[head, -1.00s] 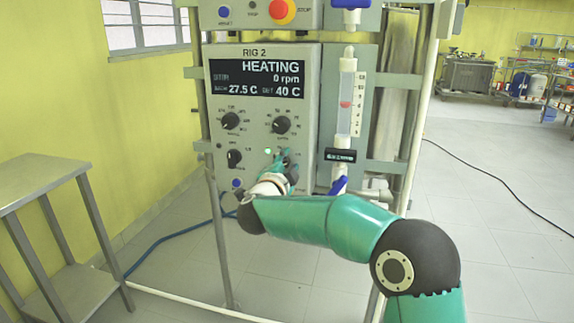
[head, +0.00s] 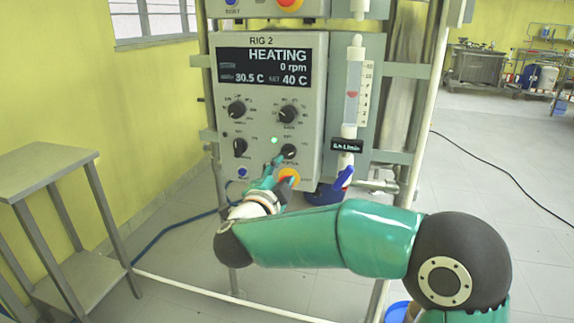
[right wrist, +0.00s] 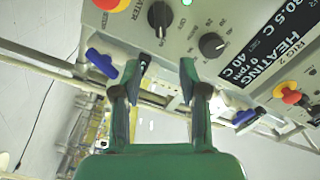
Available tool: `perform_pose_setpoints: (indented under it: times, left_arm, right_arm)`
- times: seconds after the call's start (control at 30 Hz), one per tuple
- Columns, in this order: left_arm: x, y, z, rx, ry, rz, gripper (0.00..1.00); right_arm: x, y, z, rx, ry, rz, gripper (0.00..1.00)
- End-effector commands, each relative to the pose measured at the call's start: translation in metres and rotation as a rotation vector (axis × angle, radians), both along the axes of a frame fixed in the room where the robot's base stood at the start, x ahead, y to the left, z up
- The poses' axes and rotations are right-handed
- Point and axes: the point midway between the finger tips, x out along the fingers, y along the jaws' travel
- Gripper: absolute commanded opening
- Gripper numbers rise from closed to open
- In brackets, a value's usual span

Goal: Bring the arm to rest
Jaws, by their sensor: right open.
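My right arm (head: 375,238) reaches in from the lower right in the head view. Its gripper (head: 277,172) is in front of the lower part of the RIG 2 control panel (head: 262,128), below a small dark knob. In the right wrist view the gripper (right wrist: 164,70) is open, with nothing between its two fingers. The panel face lies beyond the fingertips there, and they look apart from it. The panel's screen (head: 263,68) reads HEATING, 0 rpm, 30.5 C and set 40 C. My left gripper is not in view.
A flow tube (head: 352,92) with a blue valve handle (head: 344,176) stands right of the panel, near my arm. Metal frame posts flank the panel. A steel table (head: 50,156) stands at left. Open tiled floor lies at right, crossed by a black cable (head: 500,180).

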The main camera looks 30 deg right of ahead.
Motion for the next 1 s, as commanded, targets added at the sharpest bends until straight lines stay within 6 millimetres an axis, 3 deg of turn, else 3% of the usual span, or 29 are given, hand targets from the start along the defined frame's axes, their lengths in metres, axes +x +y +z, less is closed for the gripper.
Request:
perform_pose_setpoints:
  times: [0.27, 0.63, 0.77, 0.87, 0.97, 1.0]
  left_arm:
    - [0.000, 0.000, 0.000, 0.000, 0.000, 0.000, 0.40]
    - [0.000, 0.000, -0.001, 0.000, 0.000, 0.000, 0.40]
    - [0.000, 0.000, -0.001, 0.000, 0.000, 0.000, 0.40]
    - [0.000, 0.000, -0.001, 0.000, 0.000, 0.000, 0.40]
    - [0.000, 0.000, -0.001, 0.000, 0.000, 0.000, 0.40]
    - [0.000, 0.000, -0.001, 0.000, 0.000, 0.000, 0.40]
  right_arm:
    - [-0.009, 0.010, 0.000, -0.001, 0.000, -0.002, 0.43]
    - [-0.009, 0.009, 0.000, -0.001, 0.000, -0.001, 0.43]
    - [-0.009, 0.000, -0.007, -0.002, 0.013, -0.019, 0.43]
    - [-0.003, -0.012, -0.034, -0.013, 0.069, -0.045, 0.43]
    - [0.001, -0.023, -0.085, -0.043, 0.179, -0.058, 0.43]
    - [0.003, -0.026, -0.112, -0.064, 0.237, -0.045, 0.43]
